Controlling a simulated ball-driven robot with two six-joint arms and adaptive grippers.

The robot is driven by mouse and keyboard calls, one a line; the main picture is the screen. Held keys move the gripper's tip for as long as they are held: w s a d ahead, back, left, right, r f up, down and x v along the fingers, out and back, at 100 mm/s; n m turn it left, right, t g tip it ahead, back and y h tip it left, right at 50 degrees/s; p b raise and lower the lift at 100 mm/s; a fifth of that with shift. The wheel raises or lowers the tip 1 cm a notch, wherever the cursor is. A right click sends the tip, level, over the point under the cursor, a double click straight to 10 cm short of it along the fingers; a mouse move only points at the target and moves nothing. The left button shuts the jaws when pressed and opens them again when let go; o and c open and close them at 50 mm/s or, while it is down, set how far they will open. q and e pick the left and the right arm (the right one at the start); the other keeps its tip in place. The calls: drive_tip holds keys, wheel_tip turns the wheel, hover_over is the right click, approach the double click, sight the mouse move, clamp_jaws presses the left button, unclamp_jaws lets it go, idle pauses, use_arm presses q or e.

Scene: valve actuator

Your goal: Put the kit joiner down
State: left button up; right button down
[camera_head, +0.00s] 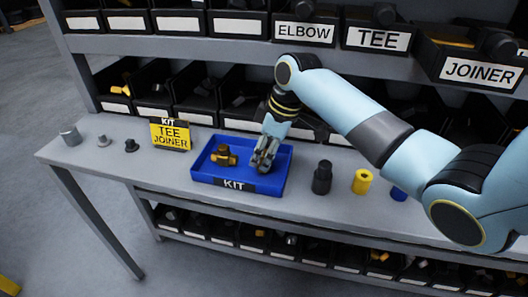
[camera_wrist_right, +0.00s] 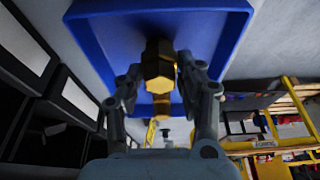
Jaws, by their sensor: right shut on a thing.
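My right gripper (camera_head: 264,164) is down over the right half of the blue kit tray (camera_head: 234,185). It is shut on the kit joiner, a brass hexagonal fitting (camera_wrist_right: 159,66) that shows between the fingers in the wrist view. In the head view the fingers hide the joiner. The blue tray floor (camera_wrist_right: 205,30) lies close behind it in the wrist view; I cannot tell whether the joiner touches it. A brass tee (camera_head: 224,156) lies in the tray's left half. My left gripper is not in view.
A yellow sign reading KIT, TEE, JOINER (camera_head: 170,134) stands left of the tray. A black fitting (camera_head: 322,177) and a yellow one (camera_head: 361,181) stand to its right. Small grey parts (camera_head: 70,135) are at the table's left end. Shelves of black bins (camera_head: 195,95) rise behind.

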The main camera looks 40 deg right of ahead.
drive_tip(key=shift+f, duration=0.1)
drive_tip(key=c, duration=0.8)
unclamp_jaws()
drive_tip(key=shift+c, duration=0.2)
drive_tip(key=v, duration=1.2)
